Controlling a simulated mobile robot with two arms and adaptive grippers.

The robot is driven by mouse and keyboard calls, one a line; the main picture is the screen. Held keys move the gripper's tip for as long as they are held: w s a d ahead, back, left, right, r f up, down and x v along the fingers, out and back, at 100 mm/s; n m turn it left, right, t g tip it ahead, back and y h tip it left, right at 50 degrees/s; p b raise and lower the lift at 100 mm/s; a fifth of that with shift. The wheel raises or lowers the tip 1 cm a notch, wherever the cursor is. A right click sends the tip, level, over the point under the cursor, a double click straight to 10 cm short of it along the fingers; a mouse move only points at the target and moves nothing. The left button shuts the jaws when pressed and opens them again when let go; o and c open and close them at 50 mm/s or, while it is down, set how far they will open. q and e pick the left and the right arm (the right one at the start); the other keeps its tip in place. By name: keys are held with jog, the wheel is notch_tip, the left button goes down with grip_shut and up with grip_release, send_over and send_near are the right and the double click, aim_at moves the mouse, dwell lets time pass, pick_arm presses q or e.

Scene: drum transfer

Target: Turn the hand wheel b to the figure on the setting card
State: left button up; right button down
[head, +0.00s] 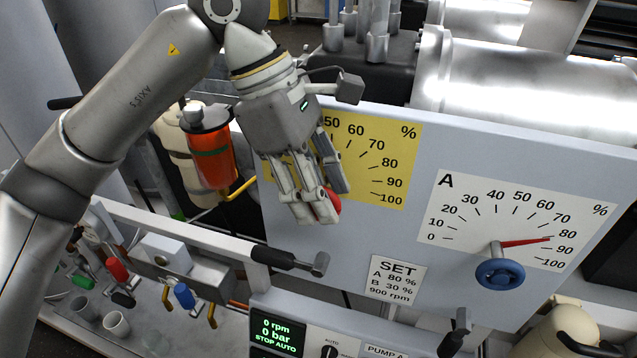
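Hand wheel b is a red wheel (334,201), mostly hidden behind the fingers of my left gripper (322,203). The fingers are at the wheel, but whether they are closed on it cannot be made out. The yellow dial (398,160) behind them shows marks from 50 to 100 %; its lower figures and its pointer are hidden by my gripper. The white setting card (398,279) reads SET, A 80 %, B 30 %, 900 rpm. My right gripper is not in view.
White dial A (470,200) has its red pointer near 80, above a blue wheel (500,274). A display (276,332) reads 0 rpm, 0 bar. A black-handled lever (288,261) is below my gripper. An orange container (211,155) stands left of the panel.

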pick_arm(q)
grip_shut()
jog(key=shift+f+b, duration=0.15)
jog(key=shift+b, duration=0.4)
jog(key=h+b, duration=0.2)
jog(key=b, duration=0.1)
jog(key=g+h+b, duration=0.1)
jog(key=h+b, duration=0.1)
jog(key=b, duration=0.1)
jog(key=a+g+h+b, duration=0.1)
jog(key=h+b, duration=0.1)
jog(key=b, duration=0.2)
jog(key=shift+w+a+f, duration=0.1)
jog(key=shift+w+f, duration=0.15)
jog(key=shift+f, duration=0.05)
jog(key=shift+a+r+h+b, duration=0.1)
jog(key=shift+r+h+b, duration=0.1)
jog(key=shift+h+b, duration=0.7)
jog(key=shift+r, duration=0.1)
grip_release()
